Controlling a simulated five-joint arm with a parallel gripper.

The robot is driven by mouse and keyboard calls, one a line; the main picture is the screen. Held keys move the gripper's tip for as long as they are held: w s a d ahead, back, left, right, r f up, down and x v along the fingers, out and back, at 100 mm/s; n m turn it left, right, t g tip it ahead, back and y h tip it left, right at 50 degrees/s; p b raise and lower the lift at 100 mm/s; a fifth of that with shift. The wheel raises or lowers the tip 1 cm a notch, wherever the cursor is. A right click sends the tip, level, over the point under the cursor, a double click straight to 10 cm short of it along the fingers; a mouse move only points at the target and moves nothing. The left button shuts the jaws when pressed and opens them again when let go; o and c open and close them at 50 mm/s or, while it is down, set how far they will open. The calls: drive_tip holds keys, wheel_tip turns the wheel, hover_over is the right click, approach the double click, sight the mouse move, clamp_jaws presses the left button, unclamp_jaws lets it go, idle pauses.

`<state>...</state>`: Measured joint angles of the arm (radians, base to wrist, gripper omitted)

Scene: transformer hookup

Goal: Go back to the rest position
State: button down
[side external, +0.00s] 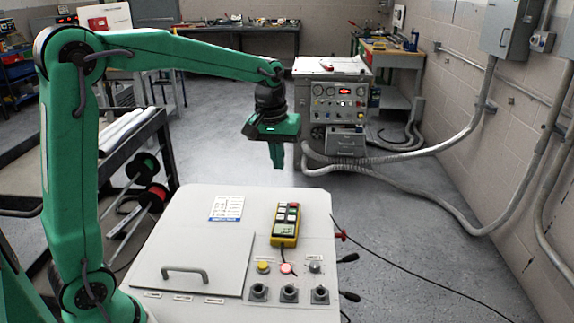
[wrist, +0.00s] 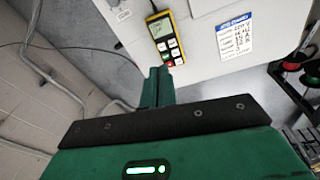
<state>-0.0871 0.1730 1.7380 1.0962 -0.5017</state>
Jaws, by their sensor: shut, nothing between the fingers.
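My gripper (side external: 277,155) is shut and empty in the side external view. It hangs in the air beyond the far edge of the white cabinet (side external: 190,305), fingers pointing down. In the wrist view the green fingers of my gripper (wrist: 157,86) are together, with nothing between them. A yellow handheld meter (side external: 286,224) lies on the cabinet top, apart from my gripper; it also shows in the wrist view (wrist: 165,38).
The cabinet top carries a label sheet (side external: 226,208), a handle (side external: 186,270), coloured buttons (side external: 286,268) and several dark sockets (side external: 289,293). A test unit (side external: 335,100) with hoses (side external: 385,160) stands behind. A dark cart with spools (side external: 150,193) stands left. Grey floor is open between.

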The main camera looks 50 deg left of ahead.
drive_tip(key=s+d+m+t, duration=0.2)
drive_tip(key=s+m, duration=0.1)
drive_tip(key=s, duration=0.8)
drive_tip(key=s+d+r+m+t, duration=0.1)
drive_tip(key=s+d+m+t, duration=0.1)
drive_tip(key=s, duration=0.9)
drive_tip(key=shift+r+m, duration=0.2)
drive_tip(key=shift+m, duration=0.7)
